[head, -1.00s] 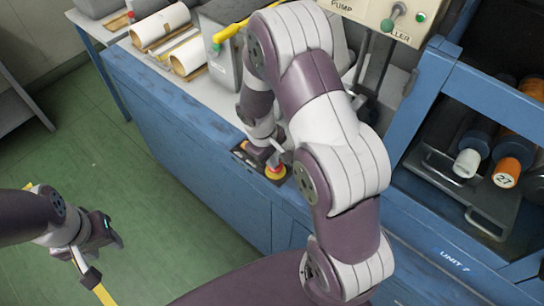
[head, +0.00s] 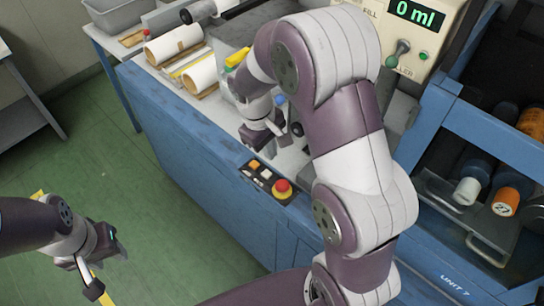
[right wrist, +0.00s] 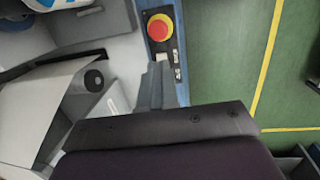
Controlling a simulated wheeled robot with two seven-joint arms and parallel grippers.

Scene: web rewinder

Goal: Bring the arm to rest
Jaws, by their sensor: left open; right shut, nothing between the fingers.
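My right arm reaches across the middle of the head view over the blue machine cabinet (head: 200,150). My right gripper (head: 275,136) is shut and empty, above the pale worktop and just behind the button panel. In the right wrist view its fingers (right wrist: 161,84) are together, with nothing between them. The red stop button (head: 283,187) on its yellow ring is in plain view, apart from the fingers; it also shows in the right wrist view (right wrist: 160,27). My left gripper (head: 112,266) is open and empty over the green floor at lower left.
White rolls (head: 174,43) lie on the worktop at the back left. The green floor (head: 110,175) at left is largely clear.

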